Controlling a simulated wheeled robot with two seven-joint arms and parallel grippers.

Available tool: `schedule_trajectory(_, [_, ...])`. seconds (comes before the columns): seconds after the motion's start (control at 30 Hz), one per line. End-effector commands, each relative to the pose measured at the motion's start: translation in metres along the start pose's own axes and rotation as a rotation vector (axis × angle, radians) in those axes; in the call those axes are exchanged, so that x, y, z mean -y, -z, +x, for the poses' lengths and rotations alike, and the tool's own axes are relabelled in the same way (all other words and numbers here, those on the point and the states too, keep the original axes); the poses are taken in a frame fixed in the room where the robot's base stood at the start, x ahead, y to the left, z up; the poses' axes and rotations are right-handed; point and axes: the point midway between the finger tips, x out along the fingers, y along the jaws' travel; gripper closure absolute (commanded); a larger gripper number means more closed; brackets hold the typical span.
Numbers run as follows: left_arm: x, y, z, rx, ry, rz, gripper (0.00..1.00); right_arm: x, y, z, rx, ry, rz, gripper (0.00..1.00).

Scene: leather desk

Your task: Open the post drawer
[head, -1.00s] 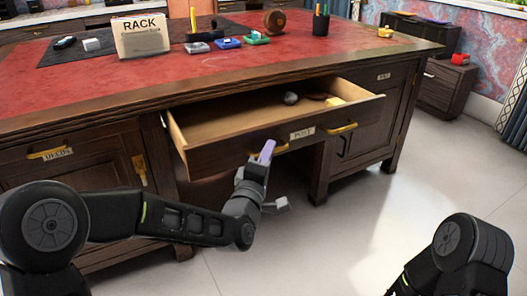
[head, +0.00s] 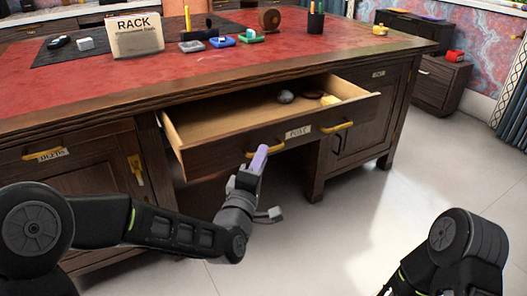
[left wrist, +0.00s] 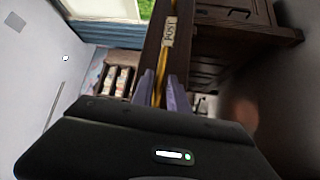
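The post drawer (head: 225,155) stands pulled well out of the desk. My left gripper (head: 259,157) is at the left handle, just in front of the drawer face. In the left wrist view, its two purple fingers (left wrist: 161,92) are apart, with the yellow handle (left wrist: 157,95) running between them and a gap showing. The drawer holds a grey rounded thing (head: 285,97), a dark flat thing and a yellow thing (head: 331,100). My right gripper is out of view.
The desk (head: 240,75) has a red leather top with a RACK sign (head: 136,37), small coloured trays and a pen cup (head: 316,18). A DEEDS drawer (head: 45,155) is shut at the left. Floor in front and to the right is clear.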

Motion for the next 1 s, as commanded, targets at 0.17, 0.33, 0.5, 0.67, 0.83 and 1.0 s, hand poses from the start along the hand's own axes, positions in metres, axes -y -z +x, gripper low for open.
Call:
schedule_trajectory(0.17, [-0.001, 0.0, -0.031, 0.002, 0.002, 0.001, 0.8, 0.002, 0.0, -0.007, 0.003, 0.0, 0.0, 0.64])
schedule_trajectory(0.33, [0.0, 0.0, -0.048, 0.001, 0.001, 0.001, 0.8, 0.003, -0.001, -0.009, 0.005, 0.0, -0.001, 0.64])
schedule_trajectory(0.5, [0.0, 0.0, -0.051, 0.0, 0.001, 0.001, 0.8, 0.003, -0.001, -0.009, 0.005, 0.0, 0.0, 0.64])
schedule_trajectory(0.67, [0.0, 0.0, -0.051, 0.001, 0.001, 0.001, 0.8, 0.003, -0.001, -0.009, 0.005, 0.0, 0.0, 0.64])
schedule_trajectory(0.83, [0.0, 0.0, -0.051, 0.001, 0.001, 0.004, 0.8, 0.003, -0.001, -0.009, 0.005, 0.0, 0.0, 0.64])
schedule_trajectory(1.0, [0.008, -0.005, -0.051, 0.024, 0.031, 0.086, 0.8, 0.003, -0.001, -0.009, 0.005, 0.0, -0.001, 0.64])
